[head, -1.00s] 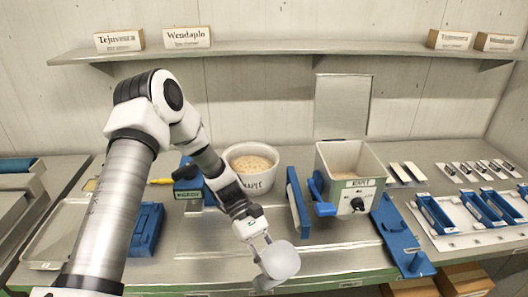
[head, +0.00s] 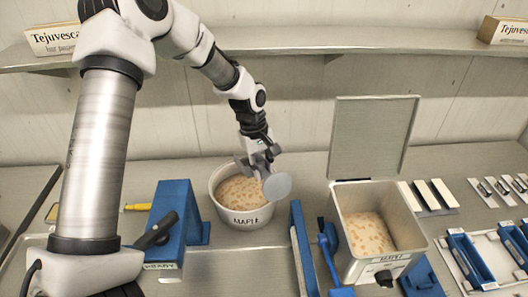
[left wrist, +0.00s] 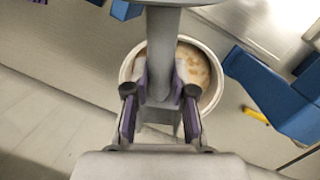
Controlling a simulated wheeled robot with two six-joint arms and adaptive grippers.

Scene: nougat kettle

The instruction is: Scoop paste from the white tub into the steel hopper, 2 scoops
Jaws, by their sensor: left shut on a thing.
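The white tub (head: 241,220) stands on the bench with lumpy beige paste (head: 238,191) in it. My left gripper (head: 258,157) is shut on the grey handle of a scoop (head: 277,187). In the head view the scoop's round grey head overlaps the tub's right rim; I cannot tell its height or whether it holds paste. In the left wrist view the handle (left wrist: 163,50) runs between the fingers, with the tub (left wrist: 130,65) behind. The steel hopper (head: 340,215) has its lid (head: 370,135) raised and beige paste (head: 368,232) inside. My right gripper is not in view.
A blue stand (head: 172,225) is left of the tub. A blue upright panel (head: 301,250) and a blue lever (head: 328,250) are between tub and hopper. Blue trays (head: 472,263) lie at right. A shelf (head: 300,50) runs above.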

